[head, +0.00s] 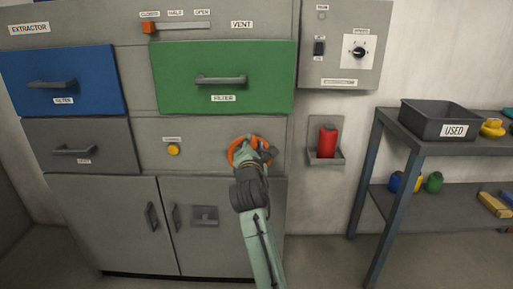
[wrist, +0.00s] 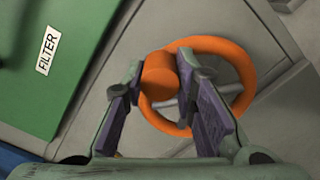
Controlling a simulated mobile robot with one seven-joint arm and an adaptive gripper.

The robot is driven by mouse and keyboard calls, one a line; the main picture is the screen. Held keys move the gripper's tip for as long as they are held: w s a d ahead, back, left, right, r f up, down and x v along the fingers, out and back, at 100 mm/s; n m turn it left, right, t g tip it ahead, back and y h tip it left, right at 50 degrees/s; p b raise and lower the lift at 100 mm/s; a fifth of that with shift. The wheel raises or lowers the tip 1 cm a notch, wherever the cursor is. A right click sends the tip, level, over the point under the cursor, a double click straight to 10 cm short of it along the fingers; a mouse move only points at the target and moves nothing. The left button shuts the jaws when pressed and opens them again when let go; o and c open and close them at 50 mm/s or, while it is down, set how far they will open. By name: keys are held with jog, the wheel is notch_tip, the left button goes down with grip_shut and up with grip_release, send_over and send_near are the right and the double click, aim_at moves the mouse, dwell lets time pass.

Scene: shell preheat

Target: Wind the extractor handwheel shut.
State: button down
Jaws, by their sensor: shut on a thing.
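The orange handwheel (head: 233,149) is on the right part of the grey extractor cabinet, below the green drawer. In the wrist view its round rim (wrist: 252,80) and grey spokes show clearly. A thick orange knob (wrist: 159,78) stands out from the rim at its left in that view. My gripper (head: 256,154) is at the wheel and covers part of it in the head view. In the wrist view my gripper's fingers (wrist: 164,72) are either side of the knob and shut on it. How far the wheel is wound cannot be told.
A green drawer (head: 265,78) is above the wheel and a yellow button (head: 173,150) to its left. A vent slider (head: 149,28) sits at the top. A red cylinder (head: 327,140) rests in a wall holder to the right. A shelf table (head: 455,149) stands further right.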

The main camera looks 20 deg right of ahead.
jog(key=shift+w+a+r+n, duration=0.1)
jog(key=shift+a+n, duration=0.4)
jog(key=shift+n, duration=0.3)
jog(key=c, duration=1.3)
grip_release()
jog(key=v, duration=1.2)
